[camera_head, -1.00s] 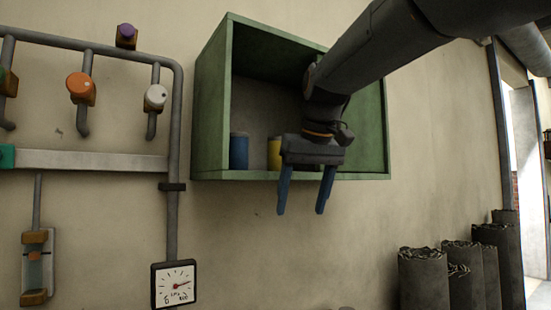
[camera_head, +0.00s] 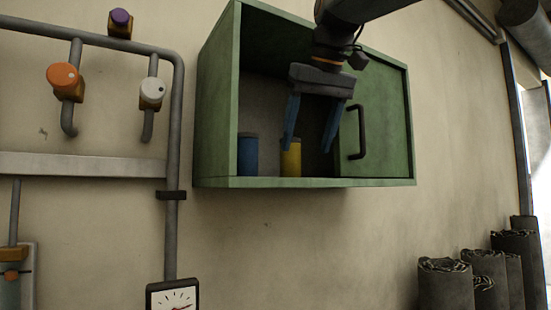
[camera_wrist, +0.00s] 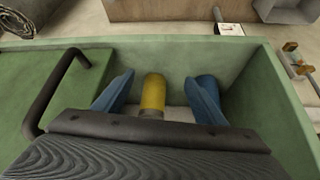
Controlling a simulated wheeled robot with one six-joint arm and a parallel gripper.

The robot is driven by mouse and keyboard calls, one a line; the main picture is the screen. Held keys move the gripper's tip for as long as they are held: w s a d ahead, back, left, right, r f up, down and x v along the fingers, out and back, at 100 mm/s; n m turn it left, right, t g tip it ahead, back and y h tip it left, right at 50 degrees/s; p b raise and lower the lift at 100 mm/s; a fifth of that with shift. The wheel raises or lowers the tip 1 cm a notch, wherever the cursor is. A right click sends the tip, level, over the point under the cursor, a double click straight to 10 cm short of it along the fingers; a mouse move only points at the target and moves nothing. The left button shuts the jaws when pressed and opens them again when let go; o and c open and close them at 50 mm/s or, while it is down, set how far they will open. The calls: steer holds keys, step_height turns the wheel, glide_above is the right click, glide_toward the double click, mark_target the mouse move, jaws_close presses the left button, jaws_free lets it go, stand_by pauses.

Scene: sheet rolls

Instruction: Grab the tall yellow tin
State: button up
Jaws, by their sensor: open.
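The tall yellow tin (camera_head: 291,158) stands upright in the open left part of the green wall cabinet (camera_head: 300,183). A blue tin (camera_head: 248,156) stands to its left. My gripper (camera_head: 311,149) is open and empty, pointing down in front of the cabinet opening. In the wrist view the yellow tin (camera_wrist: 153,93) shows between the two fingers (camera_wrist: 158,90), and the blue tin (camera_wrist: 207,86) is partly behind one finger. I cannot tell whether a finger touches either tin.
A green sliding door (camera_head: 378,130) with a dark handle (camera_head: 358,132) covers the cabinet's right side. Pipes with valve knobs (camera_head: 64,77) run along the wall at left. Dark sheet rolls (camera_head: 445,283) stand at lower right. The wall below the cabinet is clear.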

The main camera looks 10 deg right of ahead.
mark_target(287, 162)
steer(key=w+p, duration=0.1)
steer(key=w, duration=0.2)
steer(key=w+p, duration=0.2)
steer(key=w, duration=0.1)
steer(key=w+p, duration=0.1)
steer(key=w, duration=0.3)
steer(key=shift+w+a+p, duration=0.1)
steer(key=shift+a+p, duration=0.2)
steer(key=shift+a, duration=0.05)
steer(key=p+x, duration=0.1)
steer(key=x, duration=0.4)
steer(key=c, duration=1.4)
